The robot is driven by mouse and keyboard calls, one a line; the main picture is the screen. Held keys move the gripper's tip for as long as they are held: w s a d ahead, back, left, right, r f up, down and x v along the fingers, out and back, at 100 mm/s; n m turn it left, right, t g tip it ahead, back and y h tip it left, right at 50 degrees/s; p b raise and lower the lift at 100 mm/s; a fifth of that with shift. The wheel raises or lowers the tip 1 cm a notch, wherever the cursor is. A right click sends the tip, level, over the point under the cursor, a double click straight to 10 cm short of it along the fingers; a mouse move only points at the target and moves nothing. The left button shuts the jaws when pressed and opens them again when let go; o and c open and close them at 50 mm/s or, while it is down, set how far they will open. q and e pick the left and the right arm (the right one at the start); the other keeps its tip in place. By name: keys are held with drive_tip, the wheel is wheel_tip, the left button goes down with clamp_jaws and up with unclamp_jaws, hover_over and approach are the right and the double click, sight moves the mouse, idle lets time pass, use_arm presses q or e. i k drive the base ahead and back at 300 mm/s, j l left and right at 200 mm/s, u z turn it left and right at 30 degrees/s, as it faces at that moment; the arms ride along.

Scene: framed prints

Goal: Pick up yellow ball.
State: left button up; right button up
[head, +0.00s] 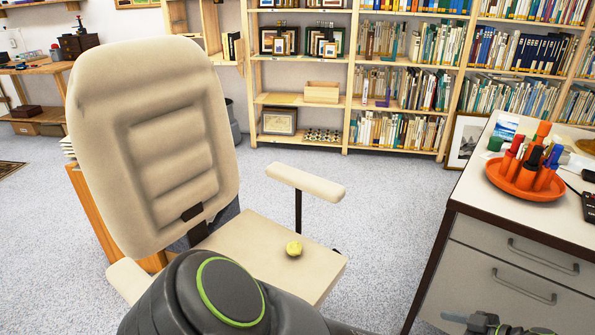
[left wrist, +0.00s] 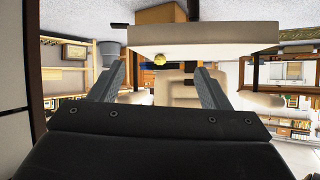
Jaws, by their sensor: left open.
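The small yellow ball (head: 294,248) rests on the cream chair's seat (head: 255,262), near its front right part. In the left wrist view, which appears upside down, the ball (left wrist: 159,59) shows at the edge of the seat (left wrist: 205,37). My left gripper (left wrist: 160,82) is open and empty, its two grey fingers spread wide. The ball lies beyond the fingertips, about midway between them and not touched. In the head view my dark arm with a green ring covers the seat's near part. My right gripper is not clearly seen in either view.
The chair's backrest (head: 155,140) and armrest (head: 306,184) rise beside the seat. A white-topped desk (head: 480,190) with drawers stands at the right, holding an orange pen holder (head: 525,180). Bookshelves (head: 350,75) line the back wall. Carpet (head: 385,200) between chair and desk is clear.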

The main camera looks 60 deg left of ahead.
sight(294, 248)
drive_tip(key=k+j, duration=0.1)
drive_tip(key=j, duration=0.45)
drive_tip(key=k+j, duration=0.1)
drive_tip(key=j, duration=0.5)
drive_tip(key=k+j, duration=0.1)
drive_tip(key=j, duration=0.45)
